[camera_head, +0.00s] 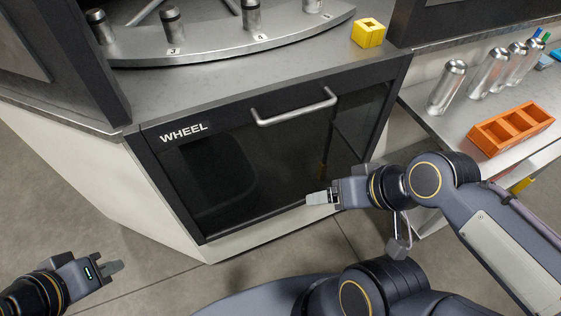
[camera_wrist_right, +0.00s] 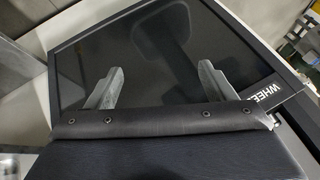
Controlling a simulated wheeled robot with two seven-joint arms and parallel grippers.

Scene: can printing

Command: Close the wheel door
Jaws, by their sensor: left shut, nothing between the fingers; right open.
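The wheel door (camera_head: 225,165) is a dark glass panel in a black frame, labelled WHEEL, with a silver bar handle (camera_head: 293,108) along its top. It looks flush or nearly flush with the cabinet front; I cannot tell if it is fully shut. My right gripper (camera_head: 318,197) is in front of the door's lower right part, with nothing between its fingers. In the right wrist view its open fingers (camera_wrist_right: 159,88) face the dark glass (camera_wrist_right: 150,50); contact cannot be told. My left gripper (camera_head: 115,267) is shut and empty, low at the left, away from the door.
Above the door, a grey counter (camera_head: 230,88) carries a curved metal rack (camera_head: 225,50) with metal cylinders and a yellow block (camera_head: 368,32). At right, a side table holds several silver cans (camera_head: 446,87) and an orange tray (camera_head: 510,127). The floor in front at left is clear.

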